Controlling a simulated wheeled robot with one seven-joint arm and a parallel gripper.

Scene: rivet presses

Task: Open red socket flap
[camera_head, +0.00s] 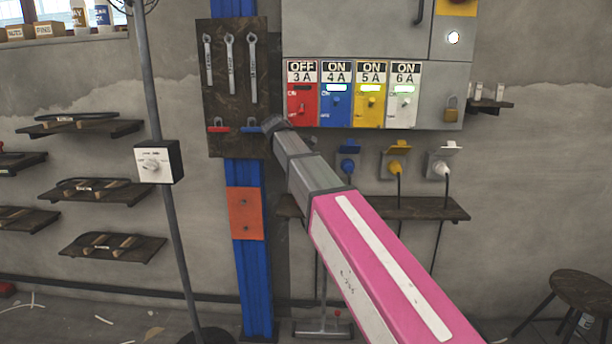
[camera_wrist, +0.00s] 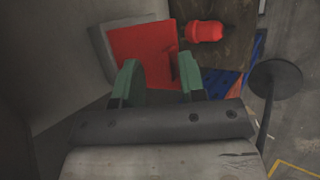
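In the wrist view the red flap (camera_wrist: 138,44) is a flat red panel against a grey socket box (camera_wrist: 101,40). I cannot tell whether it is closed or slightly lifted. My gripper (camera_wrist: 158,68) has two green fingers spread apart at the panel's lower edge, with nothing held between them. Whether a finger touches the flap is unclear. In the head view my pink and grey arm hides the red socket and my fingers.
A red plug (camera_wrist: 206,31) lies beside the flap on a brown shelf (camera_head: 425,208). Blue (camera_head: 348,150), yellow (camera_head: 397,150) and white (camera_head: 445,155) sockets stand to the right. The red breaker (camera_head: 301,106) above reads OFF. A switch pole (camera_head: 158,163) stands left.

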